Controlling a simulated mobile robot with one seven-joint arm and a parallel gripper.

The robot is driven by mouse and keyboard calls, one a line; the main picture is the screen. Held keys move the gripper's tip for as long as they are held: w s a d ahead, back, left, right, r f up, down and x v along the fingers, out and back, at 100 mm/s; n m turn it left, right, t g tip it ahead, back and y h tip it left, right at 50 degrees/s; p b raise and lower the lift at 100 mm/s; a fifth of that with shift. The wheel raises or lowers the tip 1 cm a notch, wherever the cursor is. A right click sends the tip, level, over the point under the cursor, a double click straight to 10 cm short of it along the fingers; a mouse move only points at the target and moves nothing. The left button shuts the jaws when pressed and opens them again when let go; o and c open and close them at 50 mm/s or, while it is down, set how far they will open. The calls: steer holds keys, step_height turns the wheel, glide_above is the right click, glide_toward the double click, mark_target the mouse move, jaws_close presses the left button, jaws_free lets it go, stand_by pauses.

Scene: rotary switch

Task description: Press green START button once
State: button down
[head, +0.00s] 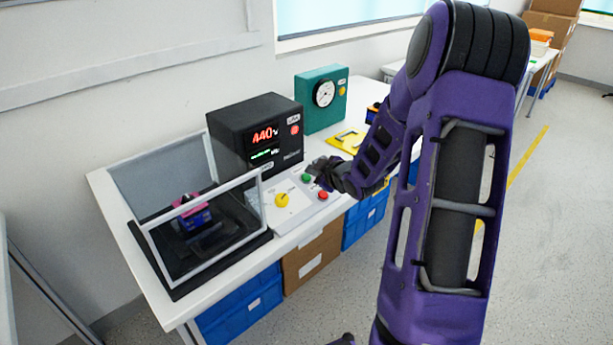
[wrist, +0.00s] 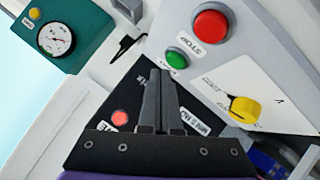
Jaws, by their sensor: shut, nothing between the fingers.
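The green START button (head: 307,177) is a small round button on a light grey control panel (head: 300,208). In the wrist view the green button (wrist: 176,58) is fully visible just beyond and slightly right of my fingertips. My gripper (head: 316,168) is shut and empty, beside the green button in the head view. In the wrist view its two dark fingers (wrist: 160,73) are together. I cannot tell how far the tips are from the button surface. A larger red STOP button (wrist: 211,23) and a yellow rotary knob (wrist: 245,110) share the panel.
A black meter box (head: 256,135) reading 440 V stands behind the panel. A clear-sided enclosure (head: 205,225) is at left. A teal gauge box (head: 320,98) stands behind right. Blue and brown bins (head: 312,258) sit beneath the white table.

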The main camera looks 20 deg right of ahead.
steer(key=r+p, duration=0.1)
steer(key=s+r+p, duration=0.1)
steer(key=r, duration=0.1)
steer(key=r+p, duration=0.1)
steer(key=p, duration=0.1)
steer(key=shift+s+d+r, duration=0.25)
steer(key=shift+d+r, duration=0.05)
steer(key=shift+r, duration=0.1)
stand_by(0.5)
